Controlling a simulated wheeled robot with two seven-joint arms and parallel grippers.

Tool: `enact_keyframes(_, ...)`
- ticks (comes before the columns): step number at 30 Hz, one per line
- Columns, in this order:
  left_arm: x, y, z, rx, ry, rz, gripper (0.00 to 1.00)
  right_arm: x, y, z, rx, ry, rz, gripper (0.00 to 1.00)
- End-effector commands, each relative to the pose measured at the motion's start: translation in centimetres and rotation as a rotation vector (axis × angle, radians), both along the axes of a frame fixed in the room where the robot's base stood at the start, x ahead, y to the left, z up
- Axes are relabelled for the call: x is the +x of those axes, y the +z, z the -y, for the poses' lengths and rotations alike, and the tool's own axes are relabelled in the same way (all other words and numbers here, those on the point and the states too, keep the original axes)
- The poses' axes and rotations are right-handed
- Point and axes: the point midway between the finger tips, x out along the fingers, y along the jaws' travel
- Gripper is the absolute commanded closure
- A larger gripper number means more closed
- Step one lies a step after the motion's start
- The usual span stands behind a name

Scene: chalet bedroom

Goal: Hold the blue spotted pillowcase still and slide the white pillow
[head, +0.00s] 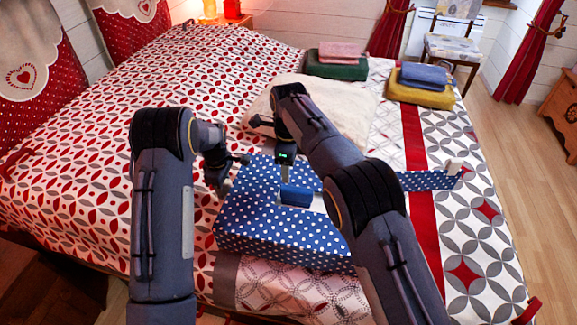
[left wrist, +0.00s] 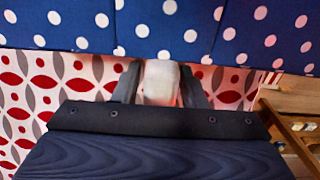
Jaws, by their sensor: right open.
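The blue pillowcase with white dots (head: 255,225) lies on the bed, with a dotted flap (head: 425,180) reaching right that ends in a white tab (head: 453,168). The white pillow (head: 345,110) lies flat behind it, partly covered by my right arm. My left gripper (head: 222,180) is at the pillowcase's left edge. In the left wrist view its fingers are shut on a white tab (left wrist: 160,83) beside the dotted cloth (left wrist: 180,35). My right gripper (head: 286,178) is open and points down over the pillowcase, near a plain blue patch (head: 296,196); its fingertips are hard to make out.
Folded green and pink cloths (head: 338,62) lie at the back of the bed. Blue and yellow ones (head: 422,85) lie at the right edge. A chair (head: 453,48) stands beyond. The patterned bed (head: 170,80) is clear at the left.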

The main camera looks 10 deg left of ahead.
Motion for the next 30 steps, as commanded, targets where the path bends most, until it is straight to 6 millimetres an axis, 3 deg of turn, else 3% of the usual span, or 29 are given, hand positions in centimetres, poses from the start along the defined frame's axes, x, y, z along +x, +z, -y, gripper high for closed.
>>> enact_keyframes(3,0.0,0.0,0.0,0.000,-0.001,0.000,0.49,0.0,0.0,0.0,0.000,0.000,0.000,0.49)
enact_keyframes(14,0.1,0.9,0.0,0.001,-0.001,0.002,0.49,0.0,-0.1,0.0,0.000,0.000,0.000,0.49)
enact_keyframes(30,0.1,10.8,0.0,0.001,-0.001,0.003,0.49,0.0,-0.1,0.0,0.000,0.000,0.000,0.49)
